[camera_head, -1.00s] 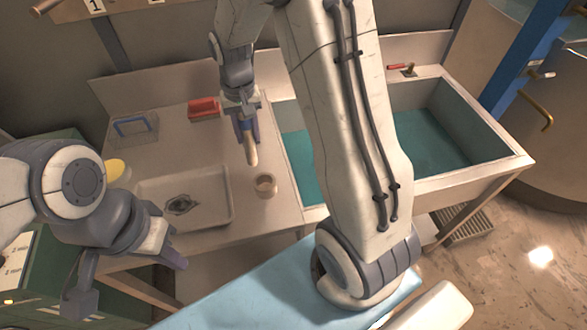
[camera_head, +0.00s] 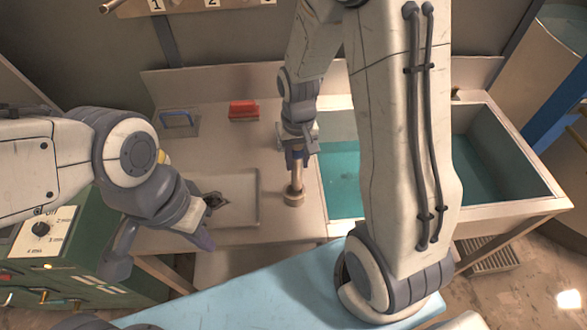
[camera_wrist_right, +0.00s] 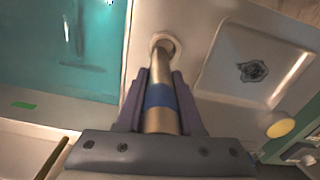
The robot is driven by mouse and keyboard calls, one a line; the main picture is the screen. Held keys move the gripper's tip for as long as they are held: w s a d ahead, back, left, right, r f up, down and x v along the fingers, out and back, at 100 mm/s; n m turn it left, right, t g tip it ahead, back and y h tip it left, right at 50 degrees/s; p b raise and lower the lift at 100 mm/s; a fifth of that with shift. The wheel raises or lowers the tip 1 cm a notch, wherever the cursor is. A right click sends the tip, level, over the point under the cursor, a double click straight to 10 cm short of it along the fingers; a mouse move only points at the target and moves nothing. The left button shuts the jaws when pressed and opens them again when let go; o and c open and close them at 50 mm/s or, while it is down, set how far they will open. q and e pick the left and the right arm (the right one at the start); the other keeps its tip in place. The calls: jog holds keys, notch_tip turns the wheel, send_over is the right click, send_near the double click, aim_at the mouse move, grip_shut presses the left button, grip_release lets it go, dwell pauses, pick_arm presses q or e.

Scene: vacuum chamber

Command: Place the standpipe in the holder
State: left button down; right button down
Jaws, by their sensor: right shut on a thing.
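The standpipe (camera_head: 297,175) is a tan metal tube with a blue band, upright in the head view. It also shows in the right wrist view (camera_wrist_right: 160,72). My right gripper (camera_head: 297,156) is shut on it near the blue band. The holder (camera_head: 294,200) is a small round ring on the counter between the shallow basin and the teal sink. The standpipe's lower end overlaps the ring's opening in both views; how deep it sits is hidden. The holder also shows in the wrist view (camera_wrist_right: 174,43). My left gripper (camera_head: 160,246) is open and empty at the lower left, away from the holder.
A shallow basin (camera_head: 247,222) with a dark drain lies left of the holder. The teal sink (camera_head: 340,178) lies to its right. A red block (camera_head: 243,110) and a blue-handled tool (camera_head: 180,122) are at the back. A green control box (camera_head: 62,235) stands at the left.

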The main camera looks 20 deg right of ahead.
aim_at(294, 173)
jog(key=shift+a+f, duration=0.4)
jog(key=shift+f, duration=0.1)
notch_tip(294, 173, down, 2)
jog(key=shift+f+p, duration=0.2)
jog(key=shift+p, duration=0.25)
jog(key=shift+f, duration=0.55)
jog(key=shift+f, duration=0.2)
jog(key=c, duration=0.5)
grip_release()
jog(key=shift+c, duration=0.2)
